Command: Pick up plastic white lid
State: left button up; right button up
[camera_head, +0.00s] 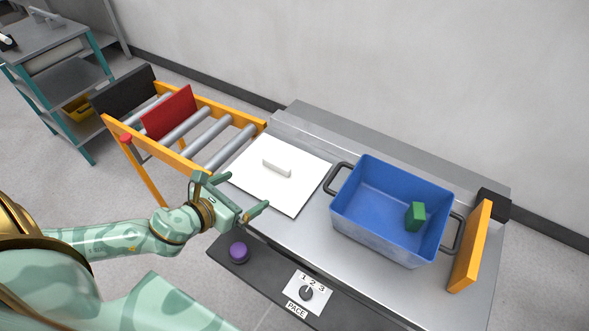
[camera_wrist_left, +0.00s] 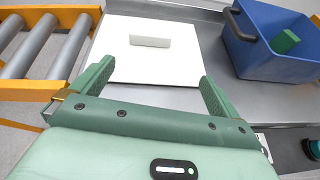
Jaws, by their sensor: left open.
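The white lid (camera_head: 289,189) is a flat square plate with a raised bar handle (camera_head: 277,168) in its middle. It lies flat on the grey metal counter, left of the blue bin. My left gripper (camera_head: 243,196) is open and empty at the lid's near left edge, with its fingers pointing toward the lid. In the left wrist view the lid (camera_wrist_left: 125,65) and its handle (camera_wrist_left: 150,41) lie ahead, beyond and between the two open fingers (camera_wrist_left: 157,80). My right gripper is in neither view.
A blue bin (camera_head: 354,215) with dark handles holds a green block (camera_head: 415,216). An orange panel (camera_head: 470,247) stands at the counter's right end. A roller conveyor (camera_head: 203,137) with a red plate (camera_head: 169,112) adjoins the left. A purple button (camera_head: 239,253) and dial (camera_head: 306,293) are in front.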

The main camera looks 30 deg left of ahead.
pick_arm(q)
jog(key=shift+w+a+r+n+y, duration=0.15)
jog(key=shift+a+n+y, duration=0.15)
jog(key=n+b, duration=0.1)
jog(key=b, duration=0.3)
send_near(275, 165)
jog(key=x, duration=0.4)
jog(key=shift+w+f, duration=0.25)
jog(key=shift+f, duration=0.15)
jog(key=shift+w+f, duration=0.15)
jog(key=shift+w, duration=0.4)
jog(key=b+x, duration=0.2)
jog(key=x, duration=0.3)
jog(key=shift+w+b, duration=0.1)
jog(key=shift+b, duration=0.2)
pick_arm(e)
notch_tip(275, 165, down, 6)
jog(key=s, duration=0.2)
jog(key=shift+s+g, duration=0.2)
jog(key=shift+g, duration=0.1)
pick_arm(q)
jog(key=c, duration=1)
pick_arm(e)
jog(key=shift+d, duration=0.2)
